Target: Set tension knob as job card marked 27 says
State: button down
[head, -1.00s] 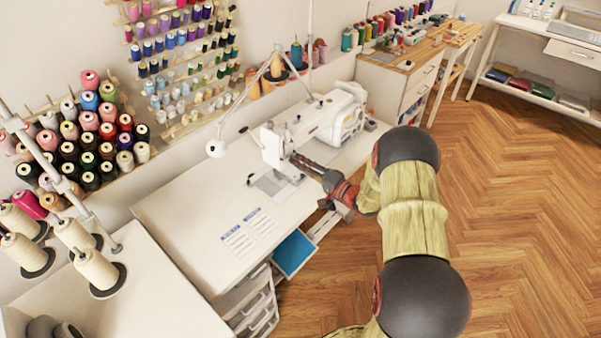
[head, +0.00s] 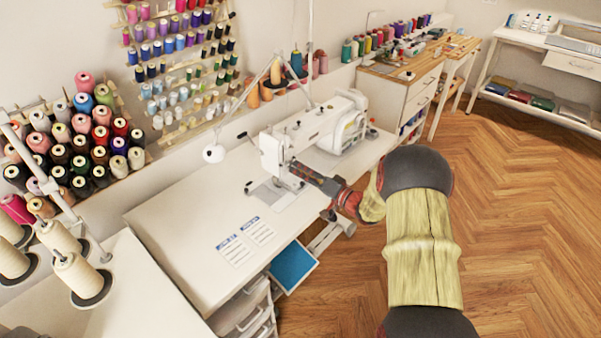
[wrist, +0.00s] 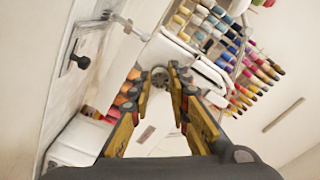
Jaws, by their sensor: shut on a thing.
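The white sewing machine (head: 312,128) stands on the white table, its head end toward the left. My gripper (head: 294,167) reaches to the front of that head. In the wrist view my gripper (wrist: 157,74) has its two fingers on either side of a small round grey knob (wrist: 159,77), shut on it. The knob's marks are too small to read. Two job cards, a left one (head: 234,251) and a right one (head: 257,231), lie flat on the table left of my gripper. Their blue headings and printed lines are too small to read.
A jointed lamp (head: 214,154) arches over the table near the machine. Thread cones (head: 78,277) stand at the lower left, and spool racks line the wall. A blue-lined open drawer (head: 292,265) sticks out below the table. The floor at right is clear.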

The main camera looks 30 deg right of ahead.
jog(key=shift+f, duration=0.15)
jog(key=c, duration=1.8)
grip_release()
jog(key=shift+o, duration=0.7)
jog(key=v, duration=1.2)
